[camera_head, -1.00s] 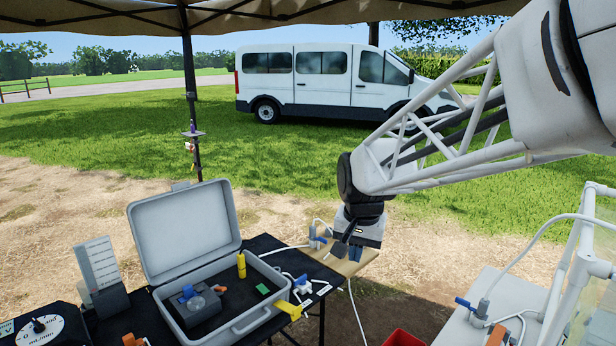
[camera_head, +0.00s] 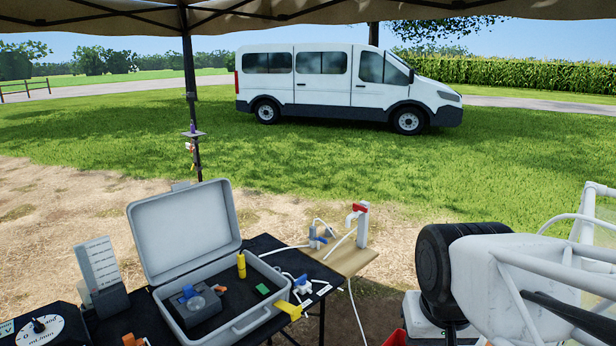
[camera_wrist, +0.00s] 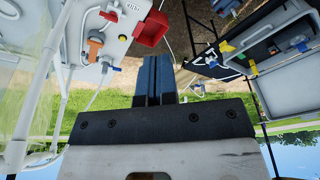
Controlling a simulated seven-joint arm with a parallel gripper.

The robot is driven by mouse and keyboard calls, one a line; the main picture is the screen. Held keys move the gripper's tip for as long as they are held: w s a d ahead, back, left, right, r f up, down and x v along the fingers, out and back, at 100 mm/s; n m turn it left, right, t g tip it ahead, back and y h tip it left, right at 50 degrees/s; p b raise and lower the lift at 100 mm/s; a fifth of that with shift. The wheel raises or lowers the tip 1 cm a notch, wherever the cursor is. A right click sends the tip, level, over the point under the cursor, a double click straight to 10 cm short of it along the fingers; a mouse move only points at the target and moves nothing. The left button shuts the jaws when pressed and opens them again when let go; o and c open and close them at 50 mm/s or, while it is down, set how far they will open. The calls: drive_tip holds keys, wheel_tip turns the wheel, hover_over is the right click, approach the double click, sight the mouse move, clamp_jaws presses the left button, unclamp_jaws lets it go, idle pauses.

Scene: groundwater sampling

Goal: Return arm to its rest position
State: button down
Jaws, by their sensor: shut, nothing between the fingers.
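My gripper (camera_wrist: 155,62) shows in the wrist view with its two blue-grey fingers together and nothing between them. In the head view my arm is folded at the lower right, and its fingers are hidden or out of frame there. The grey open case (camera_head: 183,232) stands on the black table at the left, apart from my arm. The wrist view shows my fingers hanging in open air between the white bench and the dark table.
A white pipe with a red-handled valve (camera_head: 358,212) stands on a small wooden board (camera_head: 345,262). A red bin (camera_wrist: 152,28) sits beside the white bench (camera_wrist: 113,38) in the wrist view. A white van (camera_head: 345,82) is parked on the grass behind. A tent pole (camera_head: 191,110) rises behind the case.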

drive_tip(key=shift+s+d+f, duration=0.15)
drive_tip(key=shift+s+f, duration=0.1)
drive_tip(key=shift+s, duration=0.5)
drive_tip(key=shift+s+d+f, duration=0.15)
drive_tip(key=shift+s+f, duration=0.1)
drive_tip(key=shift+s, duration=0.5)
drive_tip(key=c, duration=1.8)
unclamp_jaws()
